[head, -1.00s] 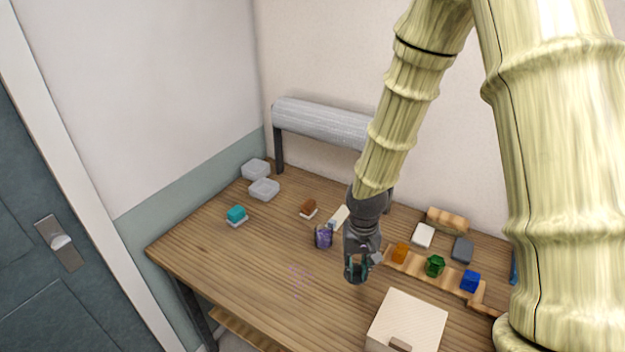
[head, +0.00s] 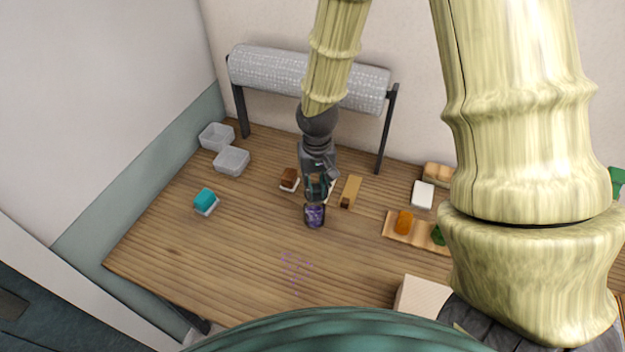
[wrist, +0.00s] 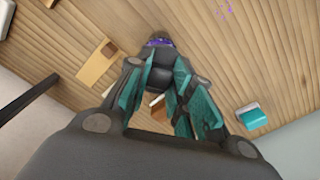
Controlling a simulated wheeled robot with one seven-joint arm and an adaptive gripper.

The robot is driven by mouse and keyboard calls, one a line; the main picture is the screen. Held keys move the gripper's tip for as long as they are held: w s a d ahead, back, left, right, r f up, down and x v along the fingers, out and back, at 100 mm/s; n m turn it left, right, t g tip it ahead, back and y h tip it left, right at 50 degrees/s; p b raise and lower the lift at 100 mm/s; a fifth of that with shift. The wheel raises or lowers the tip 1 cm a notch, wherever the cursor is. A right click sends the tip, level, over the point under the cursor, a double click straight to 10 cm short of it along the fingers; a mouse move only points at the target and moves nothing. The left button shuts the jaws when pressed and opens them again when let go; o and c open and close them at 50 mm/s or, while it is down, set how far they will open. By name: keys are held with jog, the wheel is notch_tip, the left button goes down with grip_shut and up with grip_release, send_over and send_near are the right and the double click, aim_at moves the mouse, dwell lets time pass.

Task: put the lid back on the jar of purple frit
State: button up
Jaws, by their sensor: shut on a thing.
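The jar of purple frit (head: 314,217) stands upright on the wooden table, and a purple edge of it (wrist: 157,42) shows at the top of the wrist view. My gripper (head: 317,187) is at the jar, just above its top in the head view. Its teal-padded fingers (wrist: 170,85) are shut on a dark round thing (wrist: 166,76), which looks like the jar's lid. The fingers hide the jar's mouth. I cannot tell whether the lid touches the jar or is apart from it.
Near the gripper are a brown block on a white dish (head: 289,179) and a wooden piece with a dark end (head: 351,191). A teal block (head: 205,201) and clear tubs (head: 231,160) are left. Purple grains (head: 295,264) lie in front. A roll on a stand (head: 300,75) is behind.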

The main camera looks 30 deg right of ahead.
aim_at(315, 196)
jog(key=shift+s+f+b, duration=0.1)
jog(key=shift+f+b, duration=0.2)
jog(key=shift+f, duration=0.15)
jog(key=w+f+b, duration=0.1)
jog(key=f, duration=0.2)
jog(key=shift+w+b, duration=0.35)
jog(key=shift+w, duration=0.05)
jog(key=shift+s+f+b, duration=0.45)
jog(key=shift+s+f, duration=0.05)
jog(key=shift+s, duration=0.05)
jog(key=shift+w+f, duration=0.35)
jog(key=shift+f, duration=0.2)
jog(key=shift+s+r, duration=0.1)
jog(key=shift+s, duration=0.1)
jog(key=shift+s, duration=0.1)
jog(key=shift+f+p, duration=0.2)
jog(key=shift+p, duration=0.35)
dwell(1.1)
